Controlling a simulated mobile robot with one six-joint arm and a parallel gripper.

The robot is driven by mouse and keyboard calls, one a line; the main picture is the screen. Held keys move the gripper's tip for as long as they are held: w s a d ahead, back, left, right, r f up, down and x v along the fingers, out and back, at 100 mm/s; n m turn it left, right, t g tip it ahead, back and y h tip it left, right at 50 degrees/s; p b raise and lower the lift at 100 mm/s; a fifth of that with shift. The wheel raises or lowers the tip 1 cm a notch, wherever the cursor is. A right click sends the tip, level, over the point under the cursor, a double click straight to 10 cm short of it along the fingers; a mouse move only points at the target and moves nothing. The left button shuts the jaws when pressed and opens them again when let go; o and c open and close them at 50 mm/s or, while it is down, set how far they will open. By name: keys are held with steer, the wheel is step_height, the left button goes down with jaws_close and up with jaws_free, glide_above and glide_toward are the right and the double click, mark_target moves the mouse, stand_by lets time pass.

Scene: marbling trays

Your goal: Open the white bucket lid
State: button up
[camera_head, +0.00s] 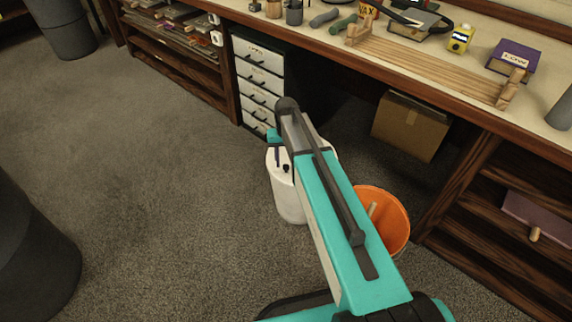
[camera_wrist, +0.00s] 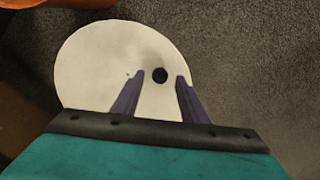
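The white bucket (camera_head: 290,200) stands on the carpet in the head view, partly hidden behind my arm. Its round white lid (camera_wrist: 95,65) fills much of the wrist view and lies flat on top. A small dark knob (camera_wrist: 160,75) sits on the lid, and it also shows in the head view (camera_head: 286,168). My gripper (camera_wrist: 158,82) is open above the lid, its two purple fingers on either side of the knob. I cannot tell whether the fingers touch the knob or the lid. In the head view the fingers are mostly hidden by my arm.
An orange bucket (camera_head: 398,208) stands just right of the white one. A white drawer unit (camera_head: 260,82) and a cardboard box (camera_head: 411,126) are under the workbench (camera_head: 330,45) behind. Dark round bins stand at the left. The carpet (camera_head: 160,190) left of the white bucket is clear.

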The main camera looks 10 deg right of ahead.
steer(key=shift+f, duration=0.9)
jaws_close()
steer(key=shift+a, duration=0.1)
